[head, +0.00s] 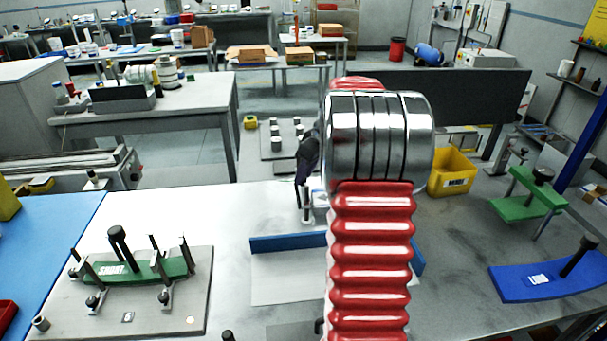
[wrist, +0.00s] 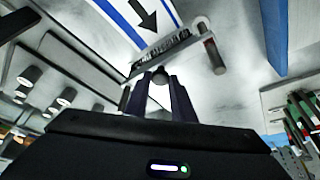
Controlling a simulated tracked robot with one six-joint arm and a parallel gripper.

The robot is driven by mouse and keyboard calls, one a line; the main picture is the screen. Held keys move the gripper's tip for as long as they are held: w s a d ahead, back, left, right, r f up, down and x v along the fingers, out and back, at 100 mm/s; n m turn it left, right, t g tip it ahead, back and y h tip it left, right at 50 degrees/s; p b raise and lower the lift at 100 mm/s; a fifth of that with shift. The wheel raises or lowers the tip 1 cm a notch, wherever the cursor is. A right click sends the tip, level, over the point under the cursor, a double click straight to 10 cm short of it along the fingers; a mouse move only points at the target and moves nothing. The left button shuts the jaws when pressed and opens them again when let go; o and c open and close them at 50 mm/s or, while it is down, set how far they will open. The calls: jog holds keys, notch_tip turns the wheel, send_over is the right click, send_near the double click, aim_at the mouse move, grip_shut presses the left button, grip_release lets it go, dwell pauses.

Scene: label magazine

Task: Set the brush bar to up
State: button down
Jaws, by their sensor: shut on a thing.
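My gripper (wrist: 160,88) is shut on a small dark round knob (wrist: 159,74) in the wrist view. The knob sits in front of a grey bar with a dark textured strip, which looks like the brush bar (wrist: 165,54). The bar crosses a white label with blue stripes and a black arrow (wrist: 147,16). In the head view my dark gripper (head: 301,192) points down by the far end of the label magazine, whose blue side rail (head: 287,242) shows. My red arm hides much of the magazine. Whether the bar is up or down I cannot tell.
A plate with a green bar marked SHORT (head: 112,269) stands at the left. A yellow bin (head: 451,174), a green stand (head: 525,200) and a blue handled piece (head: 540,282) are at the right. The table is clear between the plate and magazine.

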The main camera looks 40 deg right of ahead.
jog(key=shift+r, duration=1.8)
jog(key=c, duration=1.5)
grip_release()
jog(key=v, duration=1.3)
jog(key=shift+r, duration=0.35)
